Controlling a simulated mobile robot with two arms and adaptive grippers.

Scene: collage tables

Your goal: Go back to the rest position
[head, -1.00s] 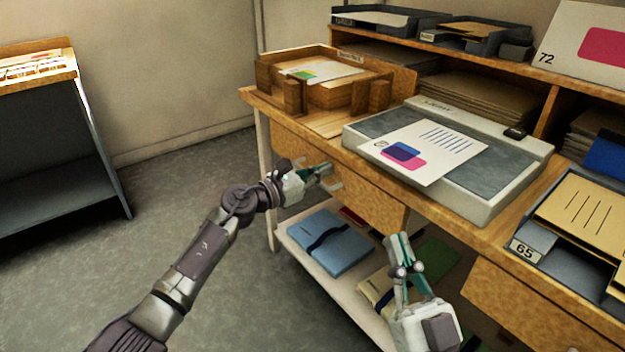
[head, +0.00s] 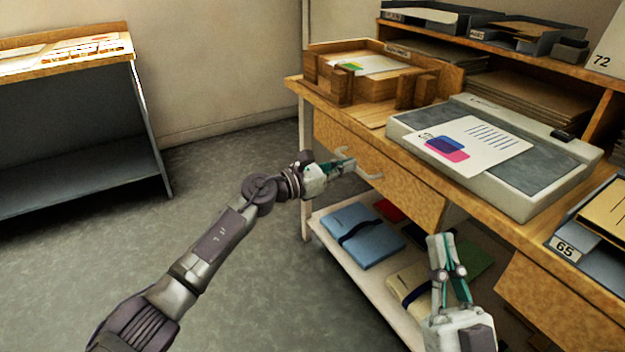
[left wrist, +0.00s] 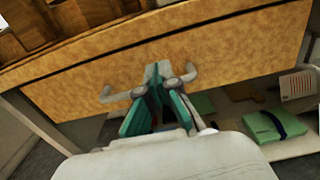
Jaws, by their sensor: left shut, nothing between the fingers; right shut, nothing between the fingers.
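My left gripper (head: 345,165) is shut and empty, in front of the wooden drawer (head: 400,190) under the table. In the left wrist view the shut fingers (left wrist: 158,72) overlap the drawer front (left wrist: 225,55) between the two ends of its pale handle (left wrist: 190,76); I cannot tell whether they touch it. My right gripper (head: 440,242) is shut and empty at the lower right of the head view, in front of the lower shelf and pointing up.
A wooden tray (head: 335,85) with papers and a grey board (head: 555,180) with a printed sheet (head: 472,141) stand on the table. A blue folder (head: 362,238) lies on the lower shelf (head: 345,262). Another table (head: 70,65) stands at the left. The grey floor (head: 215,165) between is clear.

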